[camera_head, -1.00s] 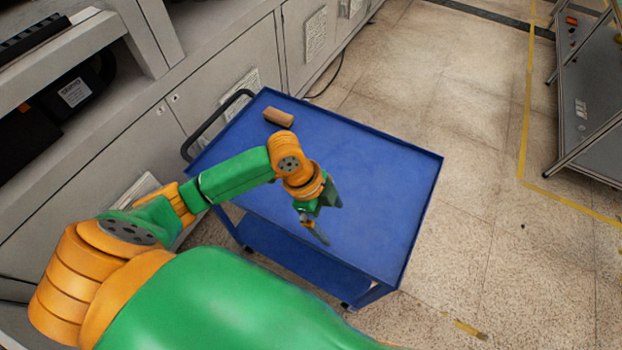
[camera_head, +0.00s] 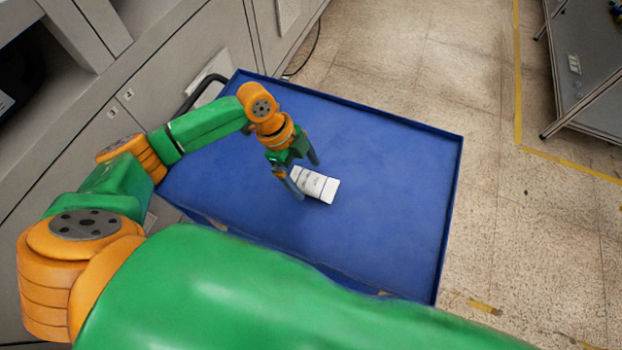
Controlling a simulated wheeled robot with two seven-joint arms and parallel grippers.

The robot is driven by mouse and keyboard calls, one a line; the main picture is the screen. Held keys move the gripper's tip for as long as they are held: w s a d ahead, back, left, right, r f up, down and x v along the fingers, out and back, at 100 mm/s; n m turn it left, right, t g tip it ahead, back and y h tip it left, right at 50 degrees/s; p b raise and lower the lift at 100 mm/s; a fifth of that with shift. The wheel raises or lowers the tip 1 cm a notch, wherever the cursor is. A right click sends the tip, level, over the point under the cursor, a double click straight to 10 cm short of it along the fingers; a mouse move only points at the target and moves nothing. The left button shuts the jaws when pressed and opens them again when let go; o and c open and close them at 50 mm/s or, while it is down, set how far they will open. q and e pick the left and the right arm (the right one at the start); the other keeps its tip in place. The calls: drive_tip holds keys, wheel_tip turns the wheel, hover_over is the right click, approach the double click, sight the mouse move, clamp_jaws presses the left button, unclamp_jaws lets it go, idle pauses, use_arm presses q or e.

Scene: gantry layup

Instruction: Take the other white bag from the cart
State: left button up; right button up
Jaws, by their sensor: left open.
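A white bag (camera_head: 321,187) with dark print lies on the blue top of the cart (camera_head: 390,190), left of the middle. My left gripper (camera_head: 303,174) is open at the bag's left end. One finger is on the near side of the bag and the other on its far side. I cannot tell whether the fingers touch it. The left end of the bag is partly hidden by the gripper. My right gripper is not in view.
The cart has a low raised rim and a dark handle (camera_head: 205,88) at its far left. Grey cabinets (camera_head: 170,60) stand along the left. A grey table (camera_head: 590,75) is at the upper right. The cart's right half is clear.

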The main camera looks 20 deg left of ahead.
sight(308, 179)
use_arm(q)
drive_tip(key=x, duration=0.3)
drive_tip(key=shift+w+f, duration=0.1)
drive_tip(key=shift+w, duration=0.05)
drive_tip(key=c, duration=1.4)
